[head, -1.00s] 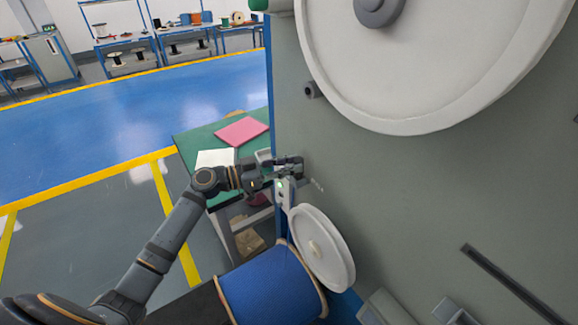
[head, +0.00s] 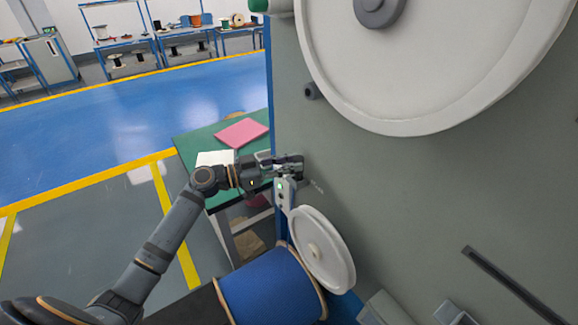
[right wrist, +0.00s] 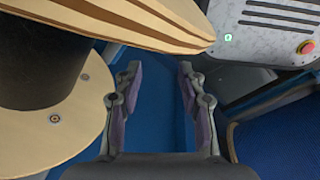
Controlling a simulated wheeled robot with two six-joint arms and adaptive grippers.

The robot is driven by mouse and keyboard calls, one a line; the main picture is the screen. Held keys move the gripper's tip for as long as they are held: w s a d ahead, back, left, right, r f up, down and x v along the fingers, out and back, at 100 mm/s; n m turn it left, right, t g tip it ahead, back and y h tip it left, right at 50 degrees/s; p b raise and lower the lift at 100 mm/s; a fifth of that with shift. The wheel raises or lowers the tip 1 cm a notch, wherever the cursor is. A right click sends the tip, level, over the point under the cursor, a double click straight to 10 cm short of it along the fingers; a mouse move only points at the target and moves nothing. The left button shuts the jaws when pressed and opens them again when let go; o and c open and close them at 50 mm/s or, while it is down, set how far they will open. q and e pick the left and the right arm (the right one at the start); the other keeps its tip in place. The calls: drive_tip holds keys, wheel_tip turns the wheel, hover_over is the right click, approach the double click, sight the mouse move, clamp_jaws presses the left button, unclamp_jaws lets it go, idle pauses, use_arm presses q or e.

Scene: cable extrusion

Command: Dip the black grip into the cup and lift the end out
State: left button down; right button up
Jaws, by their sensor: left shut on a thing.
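My left gripper (head: 292,167) is shut at the side of the grey machine, just above a pale bracket (head: 285,193). The dark piece at its fingertips, taken as the black grip, is small and mostly hidden by the fingers. I cannot make out a cup in either view. In the right wrist view my right gripper (right wrist: 160,85) has its two fingers apart, with only blue surface between them.
The grey machine panel (head: 420,200) fills the right side. A white pulley wheel (head: 322,250) and a blue cable drum (head: 268,288) are below the left gripper. A green table (head: 190,150) with a pink folder (head: 241,132) stands behind. A wooden reel (right wrist: 70,125) is left of the right gripper.

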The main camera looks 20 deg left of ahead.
use_arm(q)
drive_tip(key=shift+r, duration=1.45)
